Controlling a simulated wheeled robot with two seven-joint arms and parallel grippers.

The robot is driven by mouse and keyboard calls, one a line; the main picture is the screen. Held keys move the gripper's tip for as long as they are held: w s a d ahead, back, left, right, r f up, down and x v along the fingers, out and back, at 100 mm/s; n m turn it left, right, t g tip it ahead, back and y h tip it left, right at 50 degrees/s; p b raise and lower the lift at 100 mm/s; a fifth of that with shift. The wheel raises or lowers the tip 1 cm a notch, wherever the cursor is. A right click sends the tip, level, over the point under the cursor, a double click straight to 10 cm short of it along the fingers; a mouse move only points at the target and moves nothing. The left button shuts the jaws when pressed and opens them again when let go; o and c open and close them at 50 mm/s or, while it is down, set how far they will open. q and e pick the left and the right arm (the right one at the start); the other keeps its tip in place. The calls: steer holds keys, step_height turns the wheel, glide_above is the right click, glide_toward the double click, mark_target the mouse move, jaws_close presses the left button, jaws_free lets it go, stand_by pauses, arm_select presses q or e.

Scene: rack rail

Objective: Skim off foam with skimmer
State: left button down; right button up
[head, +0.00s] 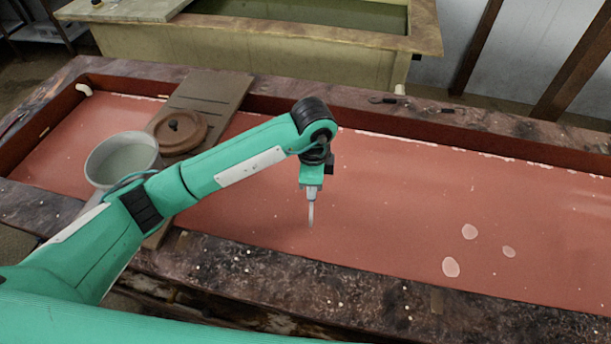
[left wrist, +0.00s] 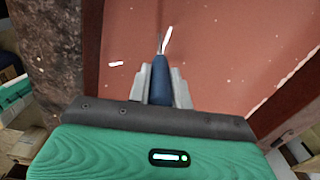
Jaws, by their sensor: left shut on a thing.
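My left gripper (head: 311,187) is over the middle of the wide vat of red liquid (head: 400,180), pointing down. It is shut on the skimmer, whose blue handle (left wrist: 161,68) shows between the jaws in the left wrist view. A thin pale part of the skimmer (head: 311,213) hangs below the jaws in the head view. I cannot tell whether its tip touches the liquid, and its working end is unclear. Three pale foam patches float right of the gripper: a left one (head: 451,267), an upper one (head: 469,231) and a smaller right one (head: 508,252). My right gripper is not in view.
A pale bucket (head: 120,160) and a brown round lid (head: 180,131) stand on a board (head: 212,88) across the vat's left part. A dark, worn rim (head: 330,290) surrounds the vat. Another tank (head: 290,53) stands behind. The liquid's right part is otherwise clear.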

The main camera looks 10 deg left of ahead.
arm_select(q)
steer(key=shift+r, duration=0.1)
stand_by(0.3)
step_height(320, 180, up, 14)
steer(key=p, duration=0.9)
stand_by(1.0)
stand_by(2.8)
